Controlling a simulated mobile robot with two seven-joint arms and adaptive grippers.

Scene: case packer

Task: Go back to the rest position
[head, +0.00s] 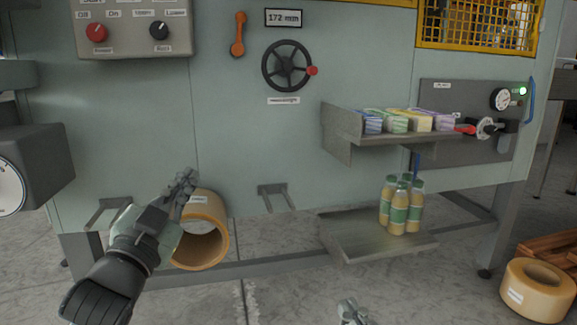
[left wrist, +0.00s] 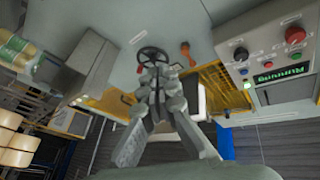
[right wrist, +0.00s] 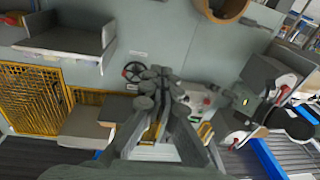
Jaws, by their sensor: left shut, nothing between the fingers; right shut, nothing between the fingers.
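My left gripper (head: 183,182) is raised in front of the machine's lower panel, just in front of a tan tape roll (head: 208,215), which it partly covers. It is shut and empty, and its closed fingers also show in the left wrist view (left wrist: 158,78). My right gripper (head: 350,312) shows only as a tip at the bottom edge of the head view, right of centre. In the right wrist view its fingers (right wrist: 155,80) are shut with nothing between them. I cannot tell whether the left gripper touches the roll.
A handwheel (head: 287,66) and control box (head: 135,28) are on the panel. An upper shelf (head: 345,130) bears several cartons; a lower tray (head: 350,240) bears several bottles (head: 398,208). Another tape roll (head: 530,292) lies at the right. Floor (head: 290,290) between the grippers looks clear.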

